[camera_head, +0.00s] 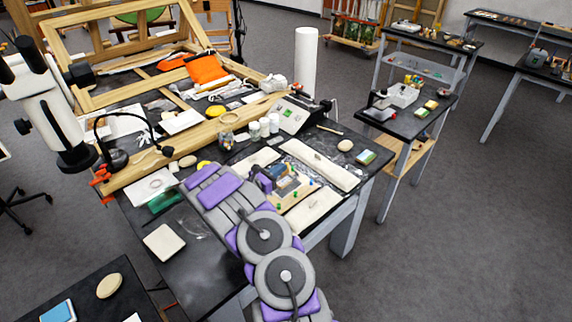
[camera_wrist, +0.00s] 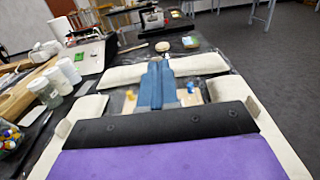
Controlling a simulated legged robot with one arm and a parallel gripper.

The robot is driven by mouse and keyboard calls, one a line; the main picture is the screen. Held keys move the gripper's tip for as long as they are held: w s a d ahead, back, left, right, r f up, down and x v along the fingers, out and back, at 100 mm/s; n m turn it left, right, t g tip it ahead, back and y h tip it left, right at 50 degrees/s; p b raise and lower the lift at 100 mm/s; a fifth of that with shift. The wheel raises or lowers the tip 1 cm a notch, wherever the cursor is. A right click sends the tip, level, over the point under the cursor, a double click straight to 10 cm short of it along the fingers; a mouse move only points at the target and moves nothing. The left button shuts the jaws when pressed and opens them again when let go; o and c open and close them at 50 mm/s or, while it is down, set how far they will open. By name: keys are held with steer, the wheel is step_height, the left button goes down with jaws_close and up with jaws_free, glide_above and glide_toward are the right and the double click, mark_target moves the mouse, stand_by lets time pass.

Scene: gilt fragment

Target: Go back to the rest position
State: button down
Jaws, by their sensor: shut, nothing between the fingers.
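My gripper (camera_wrist: 157,68) is in the wrist view, its two blue fingers pressed together with nothing between them. It hovers over the work table (camera_head: 205,262), above a small board (camera_head: 290,190) with coloured pegs, between pale padded strips. In the head view my grey and purple arm reaches from the bottom over the table, and the gripper (camera_head: 265,180) is small and partly hidden behind the arm. I cannot tell the exact gap between the fingers and the board.
Pale padded bars (camera_head: 320,164) lie around the board. Several white jars (camera_head: 265,127) and a glass jar (camera_head: 226,138) stand to the left. A microscope (camera_head: 50,110) and a large gilt frame (camera_head: 120,165) are further left. Floor (camera_head: 470,220) is clear at right.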

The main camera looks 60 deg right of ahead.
steer(key=shift+x, duration=2)
steer(key=s+a+r+m+g+y, duration=0.25)
steer(key=s+a+r+m, duration=0.25)
steer(key=a+r, duration=0.35)
steer(key=s+a+r+m+g+y, duration=0.25)
steer(key=s+a+r+m, duration=0.3)
steer(key=a+r, duration=0.35)
steer(key=s+a+m+t+y, duration=0.1)
steer(key=s+a+y, duration=0.3)
steer(key=a, duration=0.9)
steer(key=s+a+m+t+y, duration=0.2)
steer(key=s+a+t+y, duration=0.2)
steer(key=a, duration=0.9)
steer(key=s+a+m+t+y, duration=0.2)
steer(key=s+a+y, duration=0.2)
steer(key=a, duration=0.9)
steer(key=s, duration=0.2)
steer(key=shift+s+r+t, duration=0.2)
steer(key=shift+s+t, duration=0.1)
steer(key=shift+s, duration=0.05)
